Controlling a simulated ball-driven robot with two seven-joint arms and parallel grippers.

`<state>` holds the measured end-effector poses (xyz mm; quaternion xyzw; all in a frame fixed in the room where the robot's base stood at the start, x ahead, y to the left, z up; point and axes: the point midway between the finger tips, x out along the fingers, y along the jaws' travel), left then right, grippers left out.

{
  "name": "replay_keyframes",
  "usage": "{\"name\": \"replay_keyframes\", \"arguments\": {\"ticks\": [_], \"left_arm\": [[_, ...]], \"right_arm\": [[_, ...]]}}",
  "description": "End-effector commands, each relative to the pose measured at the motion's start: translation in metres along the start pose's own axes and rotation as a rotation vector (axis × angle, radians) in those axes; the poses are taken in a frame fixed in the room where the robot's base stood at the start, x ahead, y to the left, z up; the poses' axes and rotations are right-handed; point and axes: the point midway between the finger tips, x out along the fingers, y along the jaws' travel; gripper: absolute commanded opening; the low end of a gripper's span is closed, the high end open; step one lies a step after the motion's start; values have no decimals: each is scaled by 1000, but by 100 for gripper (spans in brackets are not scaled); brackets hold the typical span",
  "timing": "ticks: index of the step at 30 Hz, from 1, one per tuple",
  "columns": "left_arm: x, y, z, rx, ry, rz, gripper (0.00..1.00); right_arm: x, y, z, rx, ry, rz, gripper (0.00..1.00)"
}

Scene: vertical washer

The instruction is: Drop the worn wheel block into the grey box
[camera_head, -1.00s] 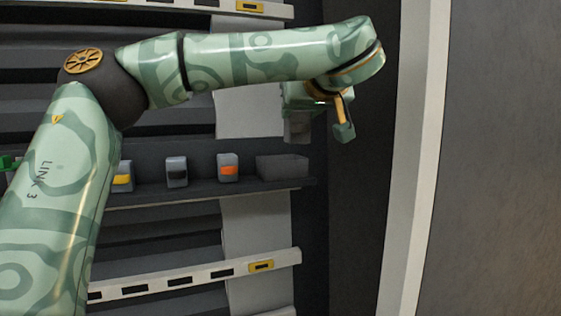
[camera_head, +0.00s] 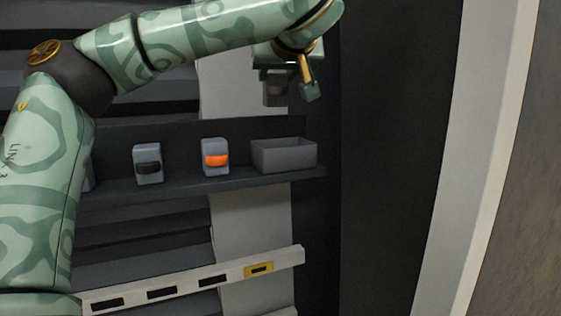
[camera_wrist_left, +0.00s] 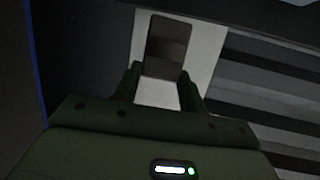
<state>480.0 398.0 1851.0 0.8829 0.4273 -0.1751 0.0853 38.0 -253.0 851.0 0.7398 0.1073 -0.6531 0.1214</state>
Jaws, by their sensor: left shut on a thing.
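My left gripper (camera_head: 291,92) is above the grey box in the head view, fingers pointing down. It is shut on a small dark grey-brown block, the worn wheel block (camera_head: 276,92). In the left wrist view the block (camera_wrist_left: 167,45) stands out past the fingertips of the left gripper (camera_wrist_left: 160,80). The grey box (camera_head: 284,157) sits open-topped at the right end of the dark shelf. There is a gap between the held block and the box's rim. The block's wear cannot be made out. My right gripper is not in view.
On the same shelf (camera_head: 230,185), a grey block with an orange band (camera_head: 215,157) and one with a black band (camera_head: 148,165) stand left of the box. A pale slotted rail (camera_head: 210,275) runs below. A curved pale panel edge (camera_head: 455,170) rises at the right.

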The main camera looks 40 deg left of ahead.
Motion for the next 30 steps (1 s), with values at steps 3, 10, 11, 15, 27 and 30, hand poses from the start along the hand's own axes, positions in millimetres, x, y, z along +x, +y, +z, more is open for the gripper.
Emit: {"name": "replay_keyframes", "arguments": {"ticks": [3,10,11,15,27,30], "left_arm": [[8,0,20,1,-1,1,17],[18,0,42,0,0,1,17],[18,0,43,0,0,0,17],[18,0,43,1,0,0,17],[18,0,42,0,0,0,67],[17,0,43,1,0,0,67]], "right_arm": [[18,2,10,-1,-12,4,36],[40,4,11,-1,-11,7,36],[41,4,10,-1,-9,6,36],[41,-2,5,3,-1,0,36],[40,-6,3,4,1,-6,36],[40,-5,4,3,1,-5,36]]}}
